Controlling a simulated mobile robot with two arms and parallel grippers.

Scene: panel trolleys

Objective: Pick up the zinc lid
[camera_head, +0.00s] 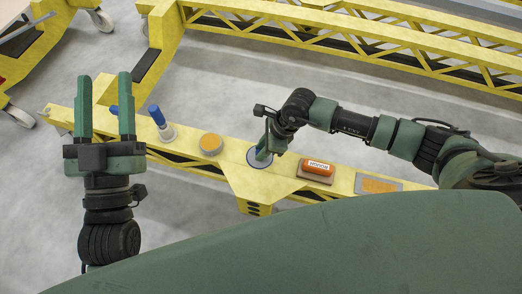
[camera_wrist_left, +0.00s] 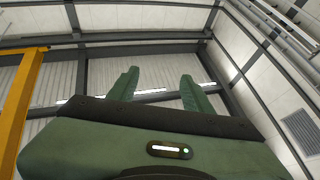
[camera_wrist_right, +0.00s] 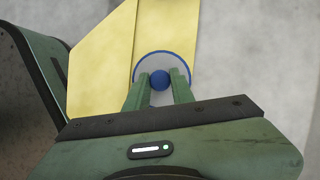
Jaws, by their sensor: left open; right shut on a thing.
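The zinc lid (camera_head: 254,163) is a grey disc with a blue rim, lying on the yellow beam at the middle of the head view. In the right wrist view the lid (camera_wrist_right: 148,65) shows a round blue knob between my fingers. My right gripper (camera_head: 263,153) points down over the lid and is shut on its knob. The right wrist view shows this gripper (camera_wrist_right: 159,80) too. The lid looks flat on the beam; I cannot tell a small lift. My left gripper (camera_head: 105,77) is open and empty, raised at the left. Its fingers (camera_wrist_left: 157,88) point up in the left wrist view.
On the yellow beam (camera_head: 225,165) stand a blue-handled tool (camera_head: 157,116), a round orange-topped piece (camera_head: 211,143), an orange labelled block (camera_head: 318,168) and a grey tray with an orange pad (camera_head: 378,185). Yellow trusses (camera_head: 350,35) stand behind, with open grey floor between.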

